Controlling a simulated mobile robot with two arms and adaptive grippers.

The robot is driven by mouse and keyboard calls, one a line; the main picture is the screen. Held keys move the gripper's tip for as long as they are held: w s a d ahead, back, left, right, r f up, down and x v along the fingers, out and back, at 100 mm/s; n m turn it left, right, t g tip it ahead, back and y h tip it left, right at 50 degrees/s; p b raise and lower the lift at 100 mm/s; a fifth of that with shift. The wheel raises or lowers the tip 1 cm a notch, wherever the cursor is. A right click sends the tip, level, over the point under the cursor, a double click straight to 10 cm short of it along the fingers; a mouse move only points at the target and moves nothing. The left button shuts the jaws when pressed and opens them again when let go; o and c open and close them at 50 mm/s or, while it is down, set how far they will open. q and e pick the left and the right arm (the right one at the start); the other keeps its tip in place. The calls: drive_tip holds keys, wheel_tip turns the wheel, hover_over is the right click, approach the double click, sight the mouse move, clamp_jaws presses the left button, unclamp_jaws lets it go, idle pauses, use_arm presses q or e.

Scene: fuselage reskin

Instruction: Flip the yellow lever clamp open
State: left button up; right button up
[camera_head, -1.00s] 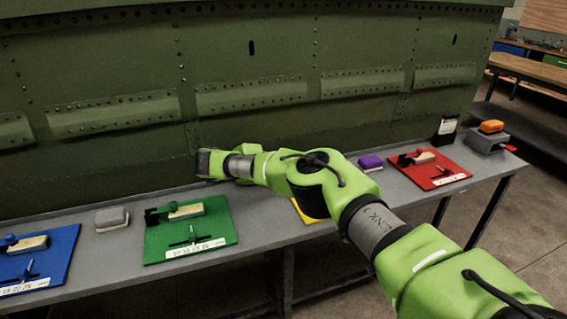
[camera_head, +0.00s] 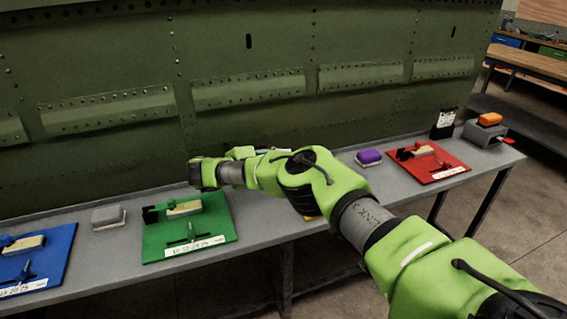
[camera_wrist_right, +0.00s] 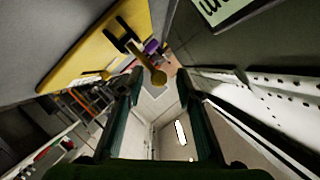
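The yellow board (camera_wrist_right: 85,57) fills the upper left of the right wrist view. In the head view my right arm covers nearly all of the yellow board, leaving a small yellow sliver (camera_head: 310,218), and the right gripper is hidden. My left gripper is in neither view.
The grey bench (camera_head: 265,222) also holds a blue board (camera_head: 50,260), a grey block (camera_head: 108,217), a green board (camera_head: 160,240), a purple block (camera_head: 369,157), a red board (camera_head: 450,161) and an orange block (camera_head: 490,118). The green riveted fuselage panel (camera_head: 200,50) rises behind.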

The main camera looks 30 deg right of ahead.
drive_tip(key=v, duration=1.2)
drive_tip(key=shift+s+f, duration=0.1)
drive_tip(key=shift+f, duration=0.05)
idle(0.3)
